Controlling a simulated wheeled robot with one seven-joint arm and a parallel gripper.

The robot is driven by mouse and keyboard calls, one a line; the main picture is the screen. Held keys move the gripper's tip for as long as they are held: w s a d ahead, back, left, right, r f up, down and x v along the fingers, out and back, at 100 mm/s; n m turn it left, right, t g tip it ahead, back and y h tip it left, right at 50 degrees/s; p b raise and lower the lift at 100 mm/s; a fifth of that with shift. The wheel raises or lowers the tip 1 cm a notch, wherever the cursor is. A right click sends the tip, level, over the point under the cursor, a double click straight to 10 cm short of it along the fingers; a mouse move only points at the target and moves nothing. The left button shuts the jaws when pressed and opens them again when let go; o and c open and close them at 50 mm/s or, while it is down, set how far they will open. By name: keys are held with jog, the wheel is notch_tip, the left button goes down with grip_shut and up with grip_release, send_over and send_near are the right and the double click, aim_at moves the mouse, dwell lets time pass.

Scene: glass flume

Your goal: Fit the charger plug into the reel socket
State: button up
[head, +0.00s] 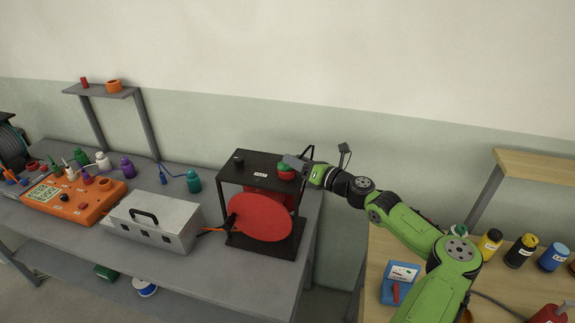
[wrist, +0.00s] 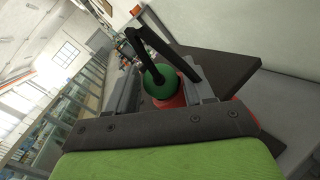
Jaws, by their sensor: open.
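The reel is a red disc (head: 260,216) in a black frame (head: 262,168) on the grey bench. My gripper (head: 293,163) is at the right end of the frame's top. A green-and-red rounded piece (head: 286,173) is at the jaws. In the wrist view my gripper (wrist: 165,92) has its grey fingers apart, with the green top of this piece (wrist: 155,78) between them; contact is unclear. A black part (head: 232,222) with an orange cable (head: 212,230) is at the disc's left edge. I cannot tell which part is the charger plug; the socket opening is not clear.
A grey metal box (head: 153,221) stands left of the reel, with an orange meter (head: 74,198) beyond. A teal bottle (head: 194,181) is behind the box. A wooden bench (head: 372,262) with several bottles is at right. A gap separates the benches.

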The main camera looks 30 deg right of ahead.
jog(key=shift+w+a, duration=0.1)
jog(key=shift+w, duration=0.2)
jog(key=shift+s, duration=0.15)
jog(key=shift+c, duration=1.3)
jog(key=c, duration=0.7)
